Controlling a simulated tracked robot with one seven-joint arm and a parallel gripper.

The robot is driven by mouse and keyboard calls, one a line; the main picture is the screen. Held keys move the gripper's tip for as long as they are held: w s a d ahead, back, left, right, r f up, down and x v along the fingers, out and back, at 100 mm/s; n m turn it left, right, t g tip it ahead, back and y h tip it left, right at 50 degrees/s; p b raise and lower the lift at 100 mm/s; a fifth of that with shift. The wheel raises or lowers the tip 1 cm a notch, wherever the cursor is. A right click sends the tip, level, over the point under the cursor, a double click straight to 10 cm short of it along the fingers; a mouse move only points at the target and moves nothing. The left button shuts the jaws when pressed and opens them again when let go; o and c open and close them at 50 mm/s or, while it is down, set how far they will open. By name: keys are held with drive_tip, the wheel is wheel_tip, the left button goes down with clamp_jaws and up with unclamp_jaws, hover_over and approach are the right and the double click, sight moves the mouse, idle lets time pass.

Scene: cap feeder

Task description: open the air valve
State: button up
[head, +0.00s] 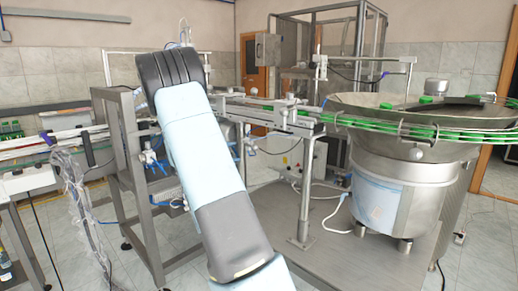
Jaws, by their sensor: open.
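I cannot single out the air valve with certainty. Small metal pneumatic fittings with blue parts (154,162) sit on the steel frame, just left of my arm. They are too small to tell whether one is the valve or how a handle is turned. My arm rises from the bottom of the head view, crosses the middle and covers part of the frame behind it. My gripper does not show; it is out of sight beyond the arm's upper end.
A steel bowl feeder (395,185) with green caps stands on a metal table (350,262) at right. A cap rail (262,113) runs left from it. A steel frame (128,150) stands close beside my arm. A conveyor (40,150) with bottles is at left.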

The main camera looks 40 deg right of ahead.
drive_tip(key=d, duration=1.4)
drive_tip(key=shift+s+f, duration=0.15)
drive_tip(key=shift+s, duration=0.25)
clamp_jaws()
